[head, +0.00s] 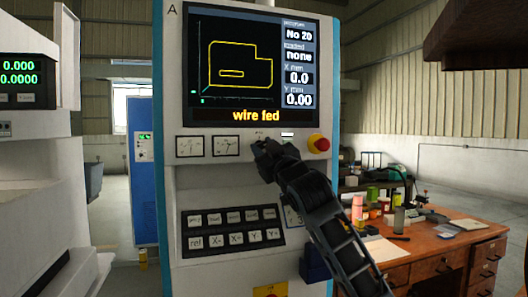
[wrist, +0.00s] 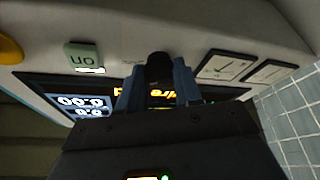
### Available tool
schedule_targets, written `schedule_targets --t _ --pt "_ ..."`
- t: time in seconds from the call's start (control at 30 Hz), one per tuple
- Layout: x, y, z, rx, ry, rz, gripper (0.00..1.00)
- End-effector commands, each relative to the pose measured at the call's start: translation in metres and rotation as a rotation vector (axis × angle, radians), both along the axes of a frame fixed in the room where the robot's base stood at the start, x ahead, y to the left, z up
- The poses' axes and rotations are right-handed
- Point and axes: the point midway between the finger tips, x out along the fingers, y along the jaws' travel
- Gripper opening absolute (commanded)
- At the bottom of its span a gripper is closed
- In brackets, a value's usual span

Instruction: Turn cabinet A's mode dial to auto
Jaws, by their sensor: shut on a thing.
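Cabinet A (head: 172,80) is a pale upright machine cabinet with the letter A at its top left. Its mode dial (wrist: 158,60) shows in the wrist view as a dark round knob between my fingers. My gripper (head: 264,148) is shut on the dial at the panel below the screen; the fingers also show in the wrist view (wrist: 158,84). In the head view my gripper covers the dial, and its pointer and position marks cannot be read. The screen (head: 240,75) shows a yellow outline and reads "wire fed", "No 20" and "none".
Two gauges (head: 208,146) sit left of the dial. A lit strip (head: 287,134) and a red stop button (head: 319,143) are at its right. A keypad (head: 232,229) lies below. A cluttered wooden desk (head: 440,250) stands at right, and another machine (head: 30,150) at left.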

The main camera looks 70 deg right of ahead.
Motion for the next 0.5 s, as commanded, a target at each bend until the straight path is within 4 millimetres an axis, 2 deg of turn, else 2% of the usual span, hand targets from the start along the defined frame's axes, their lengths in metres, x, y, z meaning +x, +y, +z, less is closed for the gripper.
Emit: schedule_targets --t 0.5 --pt "-0.0016 -0.0012 -0.0026 -0.279 0.323 0.001 0.04"
